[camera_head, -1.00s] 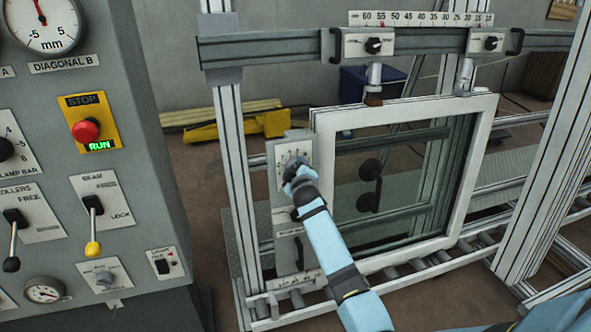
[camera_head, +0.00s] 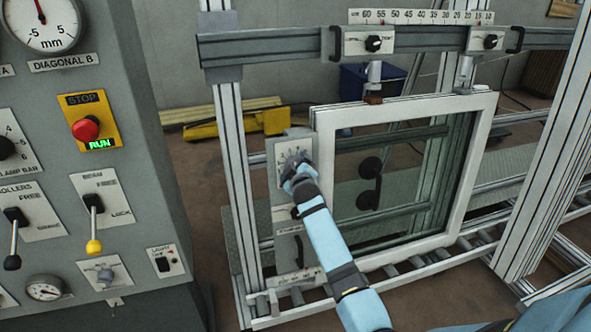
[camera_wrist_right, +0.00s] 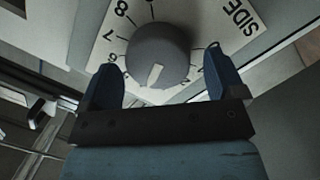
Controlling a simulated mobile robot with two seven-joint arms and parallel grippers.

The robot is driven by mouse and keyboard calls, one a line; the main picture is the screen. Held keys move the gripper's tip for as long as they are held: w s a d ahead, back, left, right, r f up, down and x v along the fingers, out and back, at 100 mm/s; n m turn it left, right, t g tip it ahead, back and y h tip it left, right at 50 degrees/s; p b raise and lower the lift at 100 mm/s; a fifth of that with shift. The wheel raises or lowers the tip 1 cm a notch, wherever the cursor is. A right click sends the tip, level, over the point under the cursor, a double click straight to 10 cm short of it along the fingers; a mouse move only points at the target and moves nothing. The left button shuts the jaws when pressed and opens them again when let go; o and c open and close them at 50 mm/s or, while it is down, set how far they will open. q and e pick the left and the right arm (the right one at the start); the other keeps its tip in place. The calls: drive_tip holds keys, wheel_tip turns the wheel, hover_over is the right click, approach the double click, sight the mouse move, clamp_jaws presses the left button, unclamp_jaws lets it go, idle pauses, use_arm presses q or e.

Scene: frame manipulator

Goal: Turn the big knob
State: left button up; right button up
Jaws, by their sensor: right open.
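The big knob (camera_wrist_right: 158,56) is a round grey dial with a white pointer mark, on a white plate (camera_wrist_right: 103,50) with numbers and the word SIDE. In the right wrist view it sits between the two blue fingers of my right gripper (camera_wrist_right: 165,80). The fingers are open, one on each side, with a visible gap to the knob. In the head view my right gripper (camera_head: 297,178) is at the dial plate (camera_head: 291,155) on the frame's left post and hides the knob. My left gripper is not in view.
A white window frame (camera_head: 405,104) stands right of the plate, with a dark handle on its glass. A grey control panel (camera_head: 130,150) with levers and a red stop button (camera_head: 86,129) stands at left. A beam (camera_head: 270,47) with small knobs crosses above.

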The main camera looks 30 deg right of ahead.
drive_tip(key=shift+s, duration=0.1)
use_arm(q)
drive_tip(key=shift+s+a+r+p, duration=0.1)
drive_tip(key=shift+p, duration=0.45)
use_arm(e)
drive_tip(key=v, duration=1.3)
drive_tip(key=shift+s+a, duration=0.15)
drive_tip(key=shift+s, duration=0.15)
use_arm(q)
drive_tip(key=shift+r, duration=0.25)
